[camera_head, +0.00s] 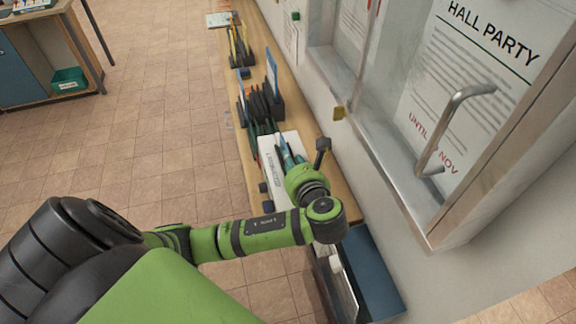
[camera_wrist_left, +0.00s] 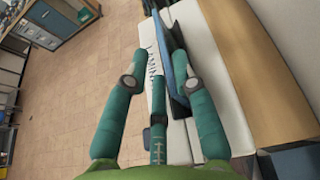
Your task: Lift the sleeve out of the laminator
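The white laminator (camera_head: 268,172) lies on the wooden shelf along the wall, and its white top with lettering shows in the left wrist view (camera_wrist_left: 210,75). A thin blue sleeve (camera_wrist_left: 180,78) stands up from its slot, close to the right-hand finger. My left gripper (camera_head: 286,150) is over the laminator, its teal fingers pointing down at the sleeve. In the left wrist view the fingers (camera_wrist_left: 158,58) are apart, with a gap left of the sleeve. Whether the right-hand finger touches the sleeve is unclear. The right gripper is out of view.
Black organizers (camera_head: 262,103) with pens and folders stand farther along the shelf (camera_head: 262,42). A glass-fronted notice case with a metal handle (camera_head: 448,125) juts out at the right. A blue box (camera_head: 372,275) is near the front. The tiled floor at left is clear.

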